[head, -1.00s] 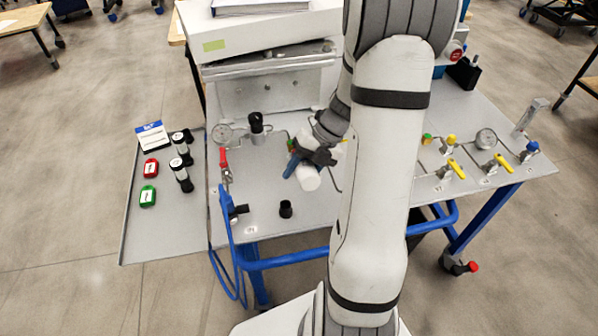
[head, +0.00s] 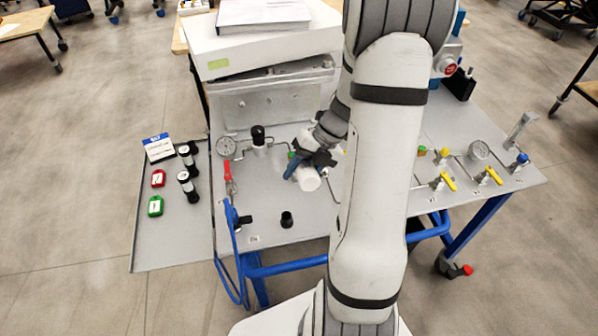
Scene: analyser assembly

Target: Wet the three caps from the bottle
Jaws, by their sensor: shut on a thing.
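My gripper (head: 313,158) is shut on a white bottle (head: 309,181) above the grey panel, right of its middle-left area. The bottle is tilted, with its round white end towards the camera. A blue finger lies along its left side; its other end is hidden by my gripper. A black-topped fitting (head: 258,136) stands on the panel to the bottle's left and farther back. A small black fitting (head: 287,219) stands in front, below the bottle in the picture, apart from it. I cannot tell for certain which parts are the three caps.
Yellow-handled valves (head: 448,181) are at right. My arm hides the panel's middle.

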